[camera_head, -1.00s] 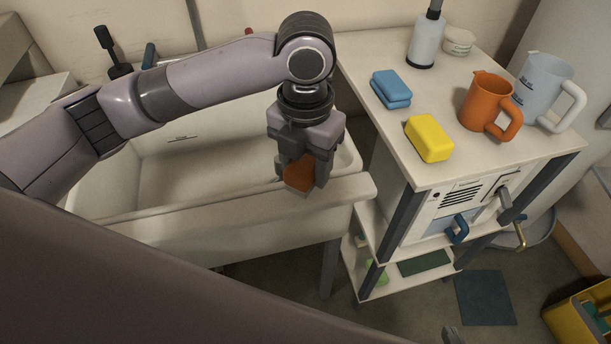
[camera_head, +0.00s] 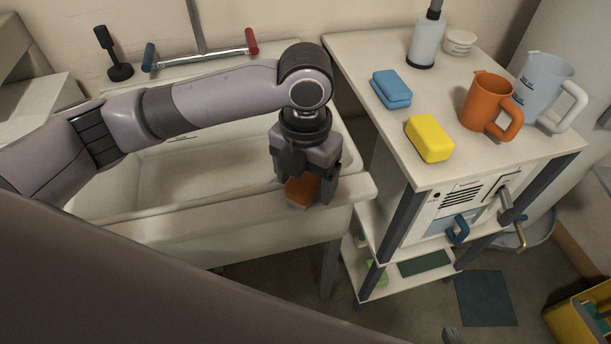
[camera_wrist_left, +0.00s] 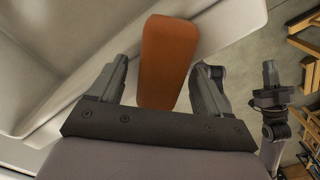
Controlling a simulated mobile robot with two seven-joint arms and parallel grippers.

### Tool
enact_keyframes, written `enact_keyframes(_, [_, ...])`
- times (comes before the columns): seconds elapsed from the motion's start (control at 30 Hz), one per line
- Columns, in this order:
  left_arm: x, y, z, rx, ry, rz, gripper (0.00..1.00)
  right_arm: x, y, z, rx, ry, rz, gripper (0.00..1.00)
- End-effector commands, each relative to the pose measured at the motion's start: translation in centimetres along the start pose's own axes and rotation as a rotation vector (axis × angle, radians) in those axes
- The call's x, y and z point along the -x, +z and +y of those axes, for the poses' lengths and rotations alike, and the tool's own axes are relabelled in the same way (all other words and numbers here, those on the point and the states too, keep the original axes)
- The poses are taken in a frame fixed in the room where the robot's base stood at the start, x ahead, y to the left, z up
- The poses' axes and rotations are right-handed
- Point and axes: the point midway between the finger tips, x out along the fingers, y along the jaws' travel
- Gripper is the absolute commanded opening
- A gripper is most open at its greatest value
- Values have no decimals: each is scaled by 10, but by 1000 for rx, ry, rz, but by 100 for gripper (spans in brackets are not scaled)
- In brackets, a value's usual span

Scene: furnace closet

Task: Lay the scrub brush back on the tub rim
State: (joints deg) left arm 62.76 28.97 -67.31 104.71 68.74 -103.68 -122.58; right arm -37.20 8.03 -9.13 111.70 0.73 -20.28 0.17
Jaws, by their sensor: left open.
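The scrub brush, an orange-brown block (camera_head: 301,191), lies on the near rim of the white tub (camera_head: 200,222), close to its right corner. My left gripper (camera_head: 304,183) is directly over it, pointing down. Its fingers stand apart on either side of the brush. In the left wrist view the brush (camera_wrist_left: 166,48) lies between the open fingers, with a gap on both sides. The underside of the brush is hidden. A small grey tip at the bottom edge of the head view may be my right gripper (camera_head: 451,336); its jaws cannot be made out.
Right of the tub stands a cart (camera_head: 375,62) with a blue sponge (camera_head: 391,88), yellow block (camera_head: 429,138), orange jug (camera_head: 487,104), clear jug (camera_head: 541,90) and bottle (camera_head: 425,42). A faucet (camera_head: 203,58) with blue and red handles is behind the tub.

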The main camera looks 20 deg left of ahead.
Motion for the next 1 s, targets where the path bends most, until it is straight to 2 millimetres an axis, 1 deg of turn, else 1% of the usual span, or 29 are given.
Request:
enact_keyframes(0.07, [6,1,0,0,-1,-3,78,0,0,0,0,0,0,0])
enact_keyframes(0.17, [20,1,0,0,-1,-5,78,1,-1,0,0,0,0,0])
enact_keyframes(0.4, [73,1,-1,-1,-1,-7,78,3,-4,0,0,0,0,0])
enact_keyframes(0.6, [108,1,0,0,0,-4,78,4,-6,0,-1,0,0,0])
enact_keyframes(0.7, [117,1,0,1,0,-2,78,5,-6,0,-1,0,0,0])
enact_keyframes(0.8, [122,0,0,1,0,-1,78,5,-7,0,-1,0,0,0])
enact_keyframes(1.0, [123,0,0,0,0,0,78,5,-7,0,-1,0,0,0])
